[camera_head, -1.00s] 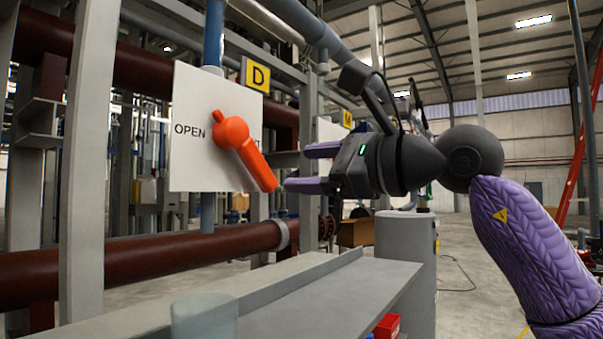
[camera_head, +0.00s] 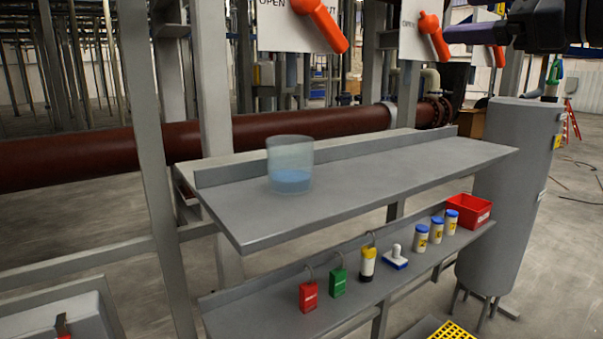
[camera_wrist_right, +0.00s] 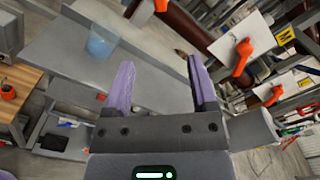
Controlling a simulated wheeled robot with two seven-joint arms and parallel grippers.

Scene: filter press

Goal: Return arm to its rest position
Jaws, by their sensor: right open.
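My right gripper (camera_head: 470,35) is at the top right of the head view, partly cut off by the frame edge, with a purple finger pointing left. In the right wrist view its two purple fingers (camera_wrist_right: 161,78) stand apart with nothing between them. A white OPEN board with an orange valve handle (camera_head: 322,25) is at the top of the head view, the handle slanting down to the right. A second orange handle (camera_head: 434,36) is just left of my right finger in the picture; I cannot tell the gap in depth. My left gripper is not in view.
A grey shelf (camera_head: 400,175) holds a beaker of blue liquid (camera_head: 290,165). The lower shelf has red and green padlocks (camera_head: 338,282), several small bottles and a red bin (camera_head: 468,211). A grey cylindrical tank (camera_head: 515,190) stands at the right. A dark red pipe (camera_head: 80,158) runs behind.

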